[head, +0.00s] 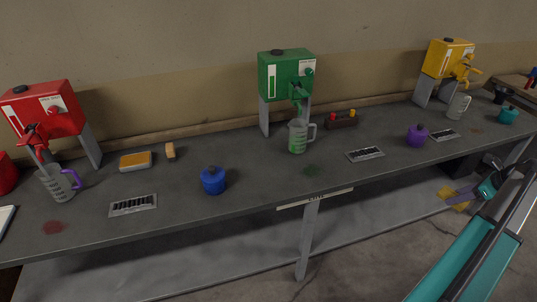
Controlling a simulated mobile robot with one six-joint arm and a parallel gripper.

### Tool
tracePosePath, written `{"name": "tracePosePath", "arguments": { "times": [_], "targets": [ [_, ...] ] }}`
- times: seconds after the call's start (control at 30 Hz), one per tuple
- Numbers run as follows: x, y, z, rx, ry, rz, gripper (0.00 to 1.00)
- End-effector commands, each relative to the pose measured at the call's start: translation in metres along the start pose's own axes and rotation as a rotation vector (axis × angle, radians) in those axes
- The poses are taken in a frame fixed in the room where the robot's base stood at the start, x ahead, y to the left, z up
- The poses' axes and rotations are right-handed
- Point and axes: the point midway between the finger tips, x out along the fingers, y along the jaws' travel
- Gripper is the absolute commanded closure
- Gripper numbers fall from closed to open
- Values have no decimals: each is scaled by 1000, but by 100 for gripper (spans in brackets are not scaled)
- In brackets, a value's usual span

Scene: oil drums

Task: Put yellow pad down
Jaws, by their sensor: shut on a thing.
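My gripper (461,197) is at the right, in front of the bench and lower than its top edge in the picture. It is shut on a yellow pad (446,192), which shows on both sides of the grey-purple fingers. The fingers hide the middle of the pad. The pad appears apart from the bench and over the floor area; its exact height is hard to tell.
The long dark bench (250,165) carries red (45,108), green (285,75) and yellow (447,58) drums with jugs.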

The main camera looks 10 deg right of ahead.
Motion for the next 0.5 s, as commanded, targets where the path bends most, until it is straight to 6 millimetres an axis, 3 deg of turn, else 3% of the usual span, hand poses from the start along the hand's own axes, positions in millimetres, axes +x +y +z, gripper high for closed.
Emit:
{"name": "tracePosePath", "arguments": {
  "times": [0.2, 0.5],
  "targets": [
    [-25, 0, 14, 0, 0, 0, 72],
    [-31, 0, 18, 0, 0, 0, 72]
  ]
}}
